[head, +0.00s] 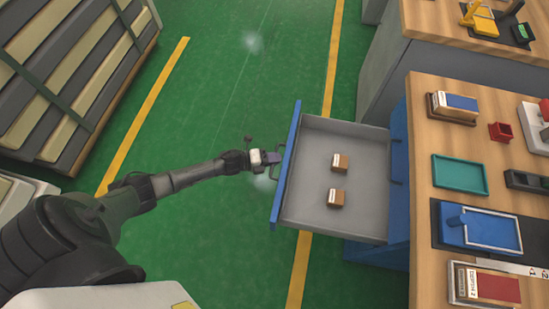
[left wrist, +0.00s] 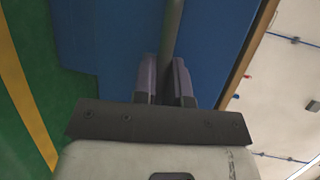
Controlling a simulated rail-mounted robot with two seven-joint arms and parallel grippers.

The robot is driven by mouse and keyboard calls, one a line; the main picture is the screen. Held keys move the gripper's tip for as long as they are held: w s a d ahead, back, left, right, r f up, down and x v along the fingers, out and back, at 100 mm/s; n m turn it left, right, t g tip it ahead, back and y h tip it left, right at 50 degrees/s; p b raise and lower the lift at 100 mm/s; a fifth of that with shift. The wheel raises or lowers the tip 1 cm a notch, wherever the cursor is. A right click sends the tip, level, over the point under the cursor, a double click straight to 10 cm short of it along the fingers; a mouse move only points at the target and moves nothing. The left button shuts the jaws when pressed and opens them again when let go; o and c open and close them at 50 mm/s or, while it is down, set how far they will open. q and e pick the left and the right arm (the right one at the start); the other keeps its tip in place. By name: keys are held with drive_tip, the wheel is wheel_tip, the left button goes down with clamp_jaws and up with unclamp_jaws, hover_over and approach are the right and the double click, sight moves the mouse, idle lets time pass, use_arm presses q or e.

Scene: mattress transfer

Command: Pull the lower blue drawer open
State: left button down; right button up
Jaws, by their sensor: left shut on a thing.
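The lower blue drawer (head: 296,150) stands well out from the blue cabinet (head: 398,130) under the wooden bench, its grey inside open to view. Two small brown boxes, one (head: 339,162) behind the other (head: 336,197), lie on its floor. My left gripper (head: 268,159) is at the drawer's front. In the left wrist view its two fingers (left wrist: 166,78) are shut on the grey bar handle (left wrist: 173,28), one finger on each side, with the blue front behind. My right gripper is not in view.
The wooden bench (head: 425,200) at the right carries a green tray (head: 460,173), a blue tray (head: 482,230) and boxes. A slatted rack (head: 75,75) stands at the upper left. Green floor (head: 215,90) with yellow lines is clear between them.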

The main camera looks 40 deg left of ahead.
use_arm(q)
drive_tip(key=c, duration=1.5)
unclamp_jaws()
drive_tip(key=shift+o, duration=0.2)
drive_tip(key=p+v, duration=0.4)
drive_tip(key=v, duration=0.9)
drive_tip(key=shift+s+a, duration=0.2)
drive_tip(key=shift+s, duration=0.05)
drive_tip(key=shift+r, duration=0.1)
